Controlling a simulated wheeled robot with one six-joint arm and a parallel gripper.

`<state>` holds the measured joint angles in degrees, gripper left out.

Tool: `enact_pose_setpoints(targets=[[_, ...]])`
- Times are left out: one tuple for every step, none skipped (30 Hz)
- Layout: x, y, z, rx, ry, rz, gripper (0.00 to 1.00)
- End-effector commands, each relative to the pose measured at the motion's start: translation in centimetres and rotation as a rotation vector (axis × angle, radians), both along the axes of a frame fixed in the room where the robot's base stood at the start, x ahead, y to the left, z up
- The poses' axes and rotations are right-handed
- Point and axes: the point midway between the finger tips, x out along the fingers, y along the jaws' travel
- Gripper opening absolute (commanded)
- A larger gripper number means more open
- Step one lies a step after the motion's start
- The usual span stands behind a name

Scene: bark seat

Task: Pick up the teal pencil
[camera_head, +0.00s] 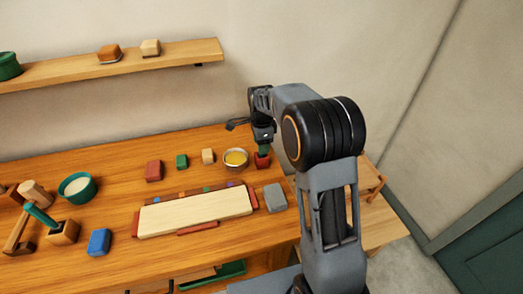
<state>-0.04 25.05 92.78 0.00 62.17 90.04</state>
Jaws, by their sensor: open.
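A teal stick (40,215) leans left out of a square wooden holder (66,236) at the left of the table; it looks like a pencil, though thick. A second, short teal piece (263,149) stands above a small red block or cup (262,162) near the back right edge; I cannot tell if it is a pencil. My gripper (263,137) is open and points down right over this second piece. The fingertips are small and dark, and I cannot tell whether they touch it or surround it.
A bowl with yellow contents (235,160) stands just left of my gripper. A pale board (195,213) with reddish strips lies mid-table, with a grey block (275,198) beside it. A teal bowl (77,187) and blue block (99,242) are left. A shelf (130,63) hangs behind.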

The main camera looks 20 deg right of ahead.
Motion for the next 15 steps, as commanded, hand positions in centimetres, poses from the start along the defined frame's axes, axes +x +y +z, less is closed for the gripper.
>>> enact_pose_setpoints(targets=[[0.00,0.00,0.02,0.000,0.000,0.000,0.47],[0.01,0.00,0.02,0.000,0.000,0.000,0.47],[0.01,0.00,0.03,0.000,0.000,0.000,0.44],[0.01,0.00,0.03,0.000,0.000,0.000,0.41],[0.01,0.00,0.04,0.000,0.000,0.000,0.38],[0.01,0.00,0.04,0.000,-0.001,0.000,0.34],[0.01,0.00,0.05,0.000,-0.001,0.000,0.31],[0.01,0.00,0.05,0.000,-0.001,0.000,0.28],[0.01,0.00,0.05,0.000,-0.001,0.000,0.24],[0.01,0.00,0.05,0.000,-0.001,0.000,0.22],[0.01,0.00,0.06,0.000,-0.001,0.000,0.19],[0.01,0.00,0.06,0.000,-0.001,0.000,0.15],[0.01,0.00,0.06,0.000,-0.001,0.000,0.12],[0.02,0.00,0.06,0.000,-0.001,0.000,0.09],[0.02,0.00,0.06,0.000,-0.001,0.000,0.05]])
